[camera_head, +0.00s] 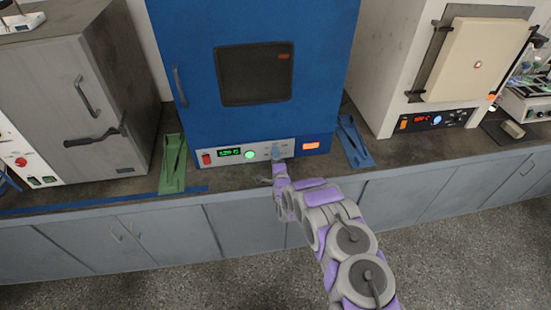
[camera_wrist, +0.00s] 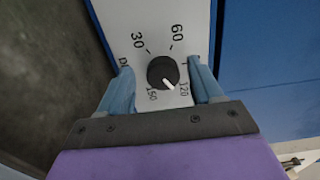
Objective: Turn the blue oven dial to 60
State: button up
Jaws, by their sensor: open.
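The blue oven (camera_head: 185,70) stands at the middle of the bench in the head view, with a pale control panel along its lower front. Its dial (camera_wrist: 163,72) is a round black knob with a white pointer in the wrist view. The pointer aims down and right, between the printed 120 and 150. The printed 60 (camera_wrist: 177,33) is above the knob, slightly right, and 30 is above left. My gripper (camera_wrist: 161,66) is open, its blue fingers on either side of the dial, with gaps to it. In the head view my gripper (camera_head: 277,154) hides the dial.
The panel also carries a red switch (camera_head: 206,159), a green display (camera_head: 230,153) and a green button (camera_head: 250,155). A grey oven (camera_head: 60,100) stands left and a cream furnace (camera_head: 470,60) right.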

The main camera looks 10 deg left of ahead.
jog(key=shift+d, duration=0.3)
jog(key=c, duration=1.1)
jog(key=shift+o, duration=0.2)
jog(key=shift+a, duration=0.1)
jog(key=shift+s+n, duration=0.1)
jog(key=shift+n, duration=0.3)
